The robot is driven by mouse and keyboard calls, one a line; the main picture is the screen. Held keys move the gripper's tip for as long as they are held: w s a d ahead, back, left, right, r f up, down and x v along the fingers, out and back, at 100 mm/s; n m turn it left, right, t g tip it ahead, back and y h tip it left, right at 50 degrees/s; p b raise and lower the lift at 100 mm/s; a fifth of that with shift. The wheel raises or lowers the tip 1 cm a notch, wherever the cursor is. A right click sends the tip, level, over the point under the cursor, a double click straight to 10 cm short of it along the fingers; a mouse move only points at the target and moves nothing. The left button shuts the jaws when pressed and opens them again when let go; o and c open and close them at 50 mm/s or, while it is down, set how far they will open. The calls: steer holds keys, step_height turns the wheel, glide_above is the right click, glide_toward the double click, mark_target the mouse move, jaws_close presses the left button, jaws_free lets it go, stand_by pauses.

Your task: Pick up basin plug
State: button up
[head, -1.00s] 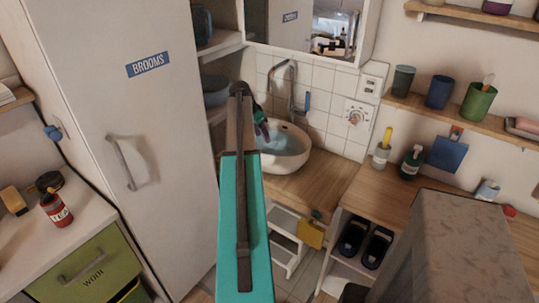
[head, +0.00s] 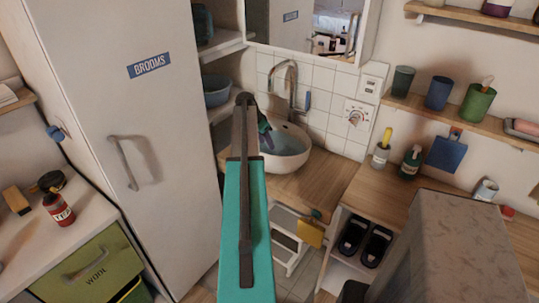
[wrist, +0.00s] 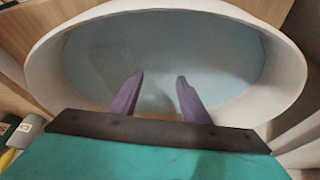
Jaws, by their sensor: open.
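The white basin (head: 306,160) stands on the wooden counter under the tap and holds bluish water (head: 287,140). The basin also fills the upper part of the wrist view (wrist: 292,65). My gripper (head: 266,130) is at the basin's left side in the head view, partly behind my arm. In the wrist view its two purple fingers (wrist: 160,78) are spread apart over the near part of the basin, with nothing visible between them. I cannot make out the basin plug in either view; the basin floor is blurred by the water.
The tap (head: 292,85) rises behind the basin. The tall brooms cabinet (head: 150,130) stands close on the left, with open shelves beside it. A soap bottle (head: 411,162) and a bottle with a yellow top (head: 381,150) stand on the right counter.

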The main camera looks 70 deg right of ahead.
mark_target(271, 152)
steer(key=shift+p+x, duration=0.95)
steer(key=shift+x, duration=1.5)
steer(key=shift+a, duration=0.25)
steer(key=c, duration=0.9)
